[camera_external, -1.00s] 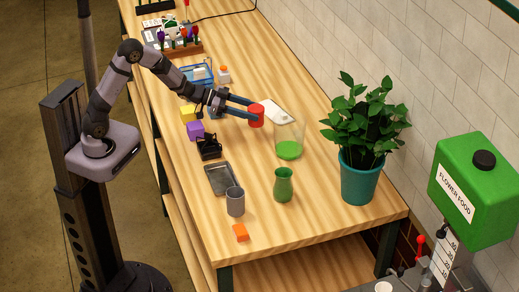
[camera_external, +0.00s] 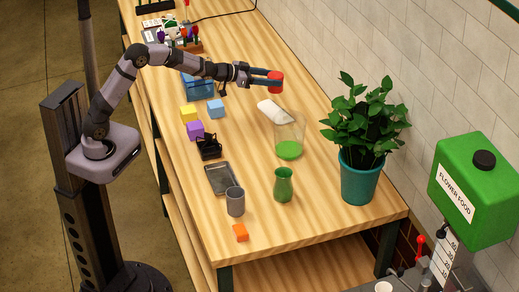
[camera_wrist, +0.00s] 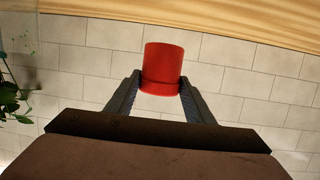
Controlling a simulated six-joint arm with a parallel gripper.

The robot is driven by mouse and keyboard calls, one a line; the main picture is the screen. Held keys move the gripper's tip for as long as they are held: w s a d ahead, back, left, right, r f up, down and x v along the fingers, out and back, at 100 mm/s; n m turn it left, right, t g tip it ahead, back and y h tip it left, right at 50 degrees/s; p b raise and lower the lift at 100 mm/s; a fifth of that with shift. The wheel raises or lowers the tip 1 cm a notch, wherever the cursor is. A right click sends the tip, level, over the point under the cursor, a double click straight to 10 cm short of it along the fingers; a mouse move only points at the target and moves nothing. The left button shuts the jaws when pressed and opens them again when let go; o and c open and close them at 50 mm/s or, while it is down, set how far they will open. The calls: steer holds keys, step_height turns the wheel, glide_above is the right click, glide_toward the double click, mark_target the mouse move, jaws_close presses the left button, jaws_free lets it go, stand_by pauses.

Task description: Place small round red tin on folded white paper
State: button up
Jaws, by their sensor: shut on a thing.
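My gripper (camera_external: 268,83) is shut on the small round red tin (camera_external: 276,82), held in the air above the table. In the wrist view the red tin (camera_wrist: 162,68) sits between the two fingertips (camera_wrist: 160,86), seen against the wall. The white paper (camera_external: 272,110) lies flat on the table, just below the tin in the external picture. Its lower right end is close to the clear glass vessel (camera_external: 290,135) with green in the bottom. In the wrist view the paper cannot be seen.
A green vase (camera_external: 284,185), grey cup (camera_external: 235,202), metal tray (camera_external: 220,180) and potted plant (camera_external: 359,175) stand towards the front. Yellow (camera_external: 189,113), purple (camera_external: 195,131) and blue (camera_external: 216,108) blocks lie left of the paper. Wood between the blocks and paper is clear.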

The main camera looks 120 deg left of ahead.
glide_above(267, 113)
steer(key=w, duration=0.1)
steer(key=shift+a+f, duration=0.2)
steer(key=shift+f, duration=2.3)
steer(key=shift+a+f, duration=0.15)
steer(key=shift+f, duration=2.3)
steer(key=shift+f, duration=0.15)
steer(key=o, duration=1.1)
steer(key=shift+o, duration=0.2)
steer(key=shift+r, duration=0.25)
steer(key=shift+s+d, duration=0.4)
steer(key=shift+s, duration=0.05)
steer(key=b+v, duration=0.2)
steer(key=v, duration=0.8)
steer(key=shift+s+d+r, duration=0.2)
steer(key=shift+s+d, duration=0.05)
